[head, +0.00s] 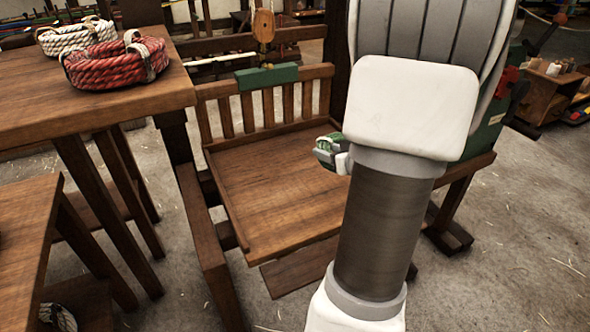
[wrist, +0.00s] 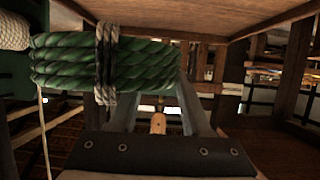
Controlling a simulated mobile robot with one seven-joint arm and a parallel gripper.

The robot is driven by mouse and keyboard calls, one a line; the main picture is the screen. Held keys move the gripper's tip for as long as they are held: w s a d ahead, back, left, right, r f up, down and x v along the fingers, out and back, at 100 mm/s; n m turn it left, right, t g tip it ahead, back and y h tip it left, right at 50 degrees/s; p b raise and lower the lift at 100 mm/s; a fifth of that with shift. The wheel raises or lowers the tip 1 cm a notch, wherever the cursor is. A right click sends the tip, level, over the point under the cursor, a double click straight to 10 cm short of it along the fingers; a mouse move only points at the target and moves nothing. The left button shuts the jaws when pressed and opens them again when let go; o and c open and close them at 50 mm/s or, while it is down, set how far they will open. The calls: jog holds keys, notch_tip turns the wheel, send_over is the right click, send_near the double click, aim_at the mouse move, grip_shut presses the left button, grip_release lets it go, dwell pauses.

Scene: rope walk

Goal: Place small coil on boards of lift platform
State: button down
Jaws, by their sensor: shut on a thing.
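The small coil is green rope with pale bindings. In the wrist view the coil (wrist: 75,62) fills the upper left, lying against the fingers of my gripper (wrist: 162,100), which is shut on it. In the head view the coil (head: 325,152) peeks out left of my arm, and my arm hides most of my gripper. The lift platform's boards (head: 275,190) are bare where visible, with a low rim and a slatted back. The coil appears over the right part of the boards. In the wrist view the boards (wrist: 190,15) show along the top, apart from the coil.
A wooden table (head: 120,105) at left bears a red coil (head: 115,65) and a white coil (head: 72,38). A pulley block (head: 264,26) hangs over a green bracket (head: 266,77) on the platform's back. Wooden posts flank the platform. My arm hides its right side.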

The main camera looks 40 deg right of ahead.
jog(key=w+a+f+b, duration=0.1)
jog(key=w+f, duration=0.1)
jog(key=w, duration=0.1)
jog(key=w+a+f+b, duration=0.1)
jog(key=w+f+b, duration=0.1)
jog(key=w, duration=0.2)
jog(key=w+a+f+b, duration=0.2)
jog(key=w, duration=0.1)
jog(key=shift+w+f, duration=0.35)
jog(key=shift+f, duration=0.05)
notch_tip(320, 180, down, 4)
jog(key=b, duration=0.2)
jog(key=shift+b, duration=0.3)
jog(key=c, duration=0.8)
grip_release()
jog(key=shift+f, duration=0.15)
jog(key=o, duration=0.4)
jog(key=shift+o, duration=0.2)
